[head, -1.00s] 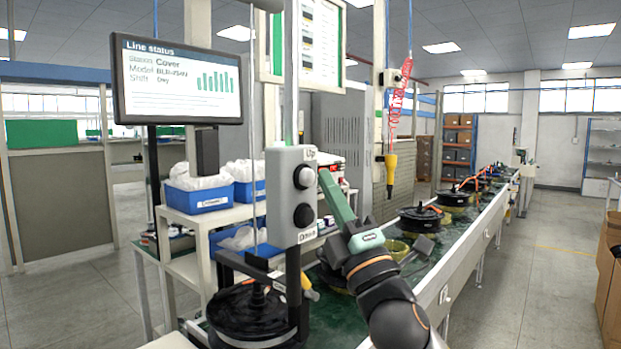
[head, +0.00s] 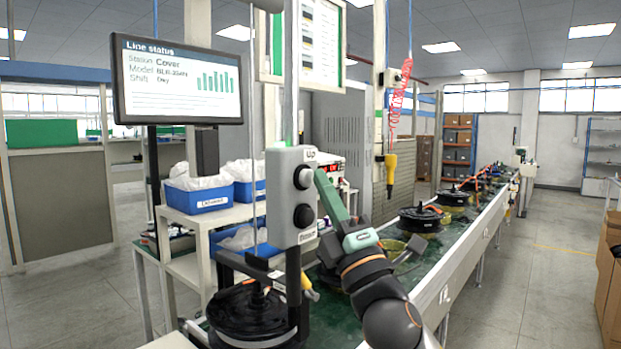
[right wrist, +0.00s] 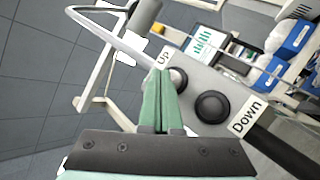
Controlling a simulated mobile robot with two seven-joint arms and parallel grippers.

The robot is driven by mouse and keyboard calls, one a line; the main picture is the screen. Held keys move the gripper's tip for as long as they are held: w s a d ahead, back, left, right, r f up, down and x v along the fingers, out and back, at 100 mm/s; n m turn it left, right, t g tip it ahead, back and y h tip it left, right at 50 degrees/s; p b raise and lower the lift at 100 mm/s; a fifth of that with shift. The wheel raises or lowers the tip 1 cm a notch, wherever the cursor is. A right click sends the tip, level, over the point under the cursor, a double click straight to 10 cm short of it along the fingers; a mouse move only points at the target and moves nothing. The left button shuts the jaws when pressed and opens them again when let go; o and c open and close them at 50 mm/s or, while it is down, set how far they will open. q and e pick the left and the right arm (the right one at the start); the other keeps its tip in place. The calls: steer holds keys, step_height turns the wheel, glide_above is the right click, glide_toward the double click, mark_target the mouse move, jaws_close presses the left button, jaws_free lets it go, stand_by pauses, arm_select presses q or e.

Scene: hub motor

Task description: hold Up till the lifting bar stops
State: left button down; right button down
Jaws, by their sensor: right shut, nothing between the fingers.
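A grey control box (head: 281,222) stands upright at the centre of the head view, with an Up button (head: 304,177) above a black Down button (head: 303,215). My right gripper (head: 320,176) is shut and empty, its green fingertips right at the Up button's edge. In the right wrist view the fingertips (right wrist: 161,78) overlap the Up button (right wrist: 179,77); I cannot tell whether it is pressed in. The Down button (right wrist: 212,107) is clear of them. The dark lifting bar (head: 240,265) hangs at a thin rod, above a black hub motor (head: 248,318). My left gripper is not in view.
The conveyor (head: 455,262) with several hub motors runs away to the right. Blue bins (head: 200,195) stand on a shelf behind the box. A yellow tool (head: 391,168) hangs from a red coiled cord. A status screen (head: 178,80) stands at upper left.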

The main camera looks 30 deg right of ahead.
steer(key=shift+w+a, duration=0.2)
steer(key=shift+w, duration=0.3)
stand_by(2.8)
stand_by(1.1)
steer(key=shift+s+d, duration=0.4)
steer(key=shift+s, duration=0.45)
steer(key=s, duration=0.1)
steer(key=s+d, duration=0.1)
steer(key=s, duration=0.1)
steer(key=s+d, duration=0.1)
steer(key=shift+s, duration=0.35)
stand_by(0.6)
